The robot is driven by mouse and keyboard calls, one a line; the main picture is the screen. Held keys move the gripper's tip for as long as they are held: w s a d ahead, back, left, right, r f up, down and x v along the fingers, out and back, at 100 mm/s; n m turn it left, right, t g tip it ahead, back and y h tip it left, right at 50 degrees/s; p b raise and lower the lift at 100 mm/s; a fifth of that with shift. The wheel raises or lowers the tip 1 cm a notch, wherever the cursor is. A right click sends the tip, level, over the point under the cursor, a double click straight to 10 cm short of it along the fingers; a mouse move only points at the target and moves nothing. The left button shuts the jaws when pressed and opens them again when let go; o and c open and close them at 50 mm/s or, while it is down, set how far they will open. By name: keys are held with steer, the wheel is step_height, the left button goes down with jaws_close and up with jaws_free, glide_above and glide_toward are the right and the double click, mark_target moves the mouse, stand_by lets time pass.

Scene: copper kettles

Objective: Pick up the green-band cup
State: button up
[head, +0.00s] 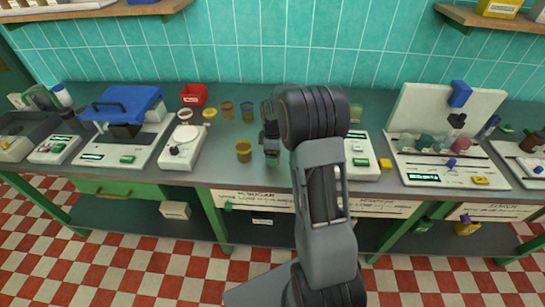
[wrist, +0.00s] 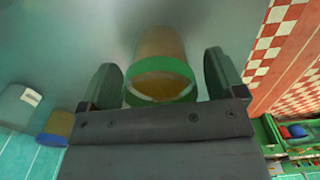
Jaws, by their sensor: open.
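The green-band cup (wrist: 160,82) is amber with a green band around its rim. In the wrist view it stands between the two fingers of my gripper (wrist: 161,72), with a visible gap on each side. My gripper is open and does not hold the cup. In the head view my gripper (head: 270,143) points down over the bench near its front edge. The green-band cup (head: 272,161) shows only partly there, under the fingers.
An amber cup (head: 243,151) stands just left of my gripper. A blue-band cup (head: 248,112) and an orange-band cup (head: 227,110) stand farther back. A white scale (head: 182,147) is to the left. My arm hides part of the bench on the right.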

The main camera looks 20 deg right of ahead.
steer(key=c, duration=1)
steer(key=shift+r, duration=0.1)
steer(key=shift+c, duration=0.2)
